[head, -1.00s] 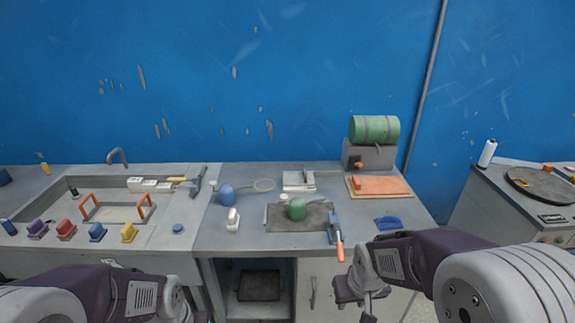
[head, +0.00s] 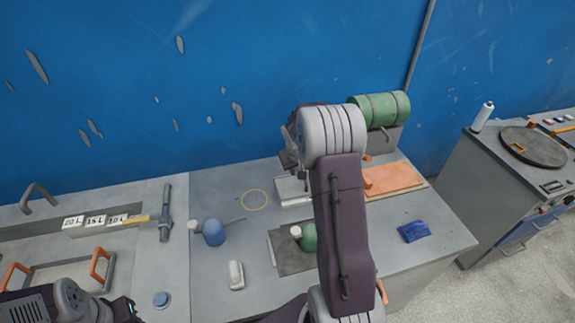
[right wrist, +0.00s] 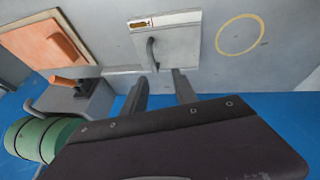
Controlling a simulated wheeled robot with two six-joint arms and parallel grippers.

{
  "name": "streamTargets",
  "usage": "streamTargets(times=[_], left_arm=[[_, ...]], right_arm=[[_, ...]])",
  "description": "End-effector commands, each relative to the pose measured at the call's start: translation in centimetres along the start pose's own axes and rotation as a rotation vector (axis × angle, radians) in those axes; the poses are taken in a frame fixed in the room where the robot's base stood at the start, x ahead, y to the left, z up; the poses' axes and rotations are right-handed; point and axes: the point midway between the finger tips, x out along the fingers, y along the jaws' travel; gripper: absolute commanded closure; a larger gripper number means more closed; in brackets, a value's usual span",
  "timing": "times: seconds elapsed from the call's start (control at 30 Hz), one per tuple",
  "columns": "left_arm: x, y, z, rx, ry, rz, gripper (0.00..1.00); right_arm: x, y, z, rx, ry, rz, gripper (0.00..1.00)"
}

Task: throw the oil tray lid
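A grey square plate with a curved handle and a small label strip, apparently the oil tray lid (right wrist: 178,42), lies flat at the back of the bench. It also shows in the head view (head: 291,192), partly hidden behind my right arm. My right gripper (right wrist: 160,88) is open and empty in the right wrist view. Its two fingers point at the lid, just short of the handle (right wrist: 152,53), with no contact visible. In the head view it is mostly hidden by its own arm. My left arm is at the bottom left; its fingers are not seen.
A dark tray (head: 285,262) with a green round object (head: 308,238) sits in front of the lid. An orange board (head: 395,180) and a green cylinder (head: 385,109) on a grey box stand to the right. A blue jug (head: 213,232) and yellow ring (head: 254,199) are left.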

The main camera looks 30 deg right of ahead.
Motion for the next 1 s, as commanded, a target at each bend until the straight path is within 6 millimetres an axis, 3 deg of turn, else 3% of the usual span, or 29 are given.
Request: streamTargets(times=[0.1,0.27,0.7,1.0], left_arm=[[-0.4,0.0,0.0,0.0,0.0,0.0,0.64],[-0.4,0.0,0.0,0.0,0.0,0.0,0.64],[-1.2,0.0,-0.1,0.0,0.0,0.0,0.64],[-1.2,0.0,-0.1,0.0,0.0,0.0,0.64]], right_arm=[[0.1,1.1,0.5,0.02,-0.015,0.007,0.66],[0.6,1.1,0.6,0.022,-0.016,0.007,0.66],[8.4,1.2,0.7,0.021,-0.017,0.007,0.66],[9.3,1.1,0.7,0.022,-0.014,0.007,0.66]])
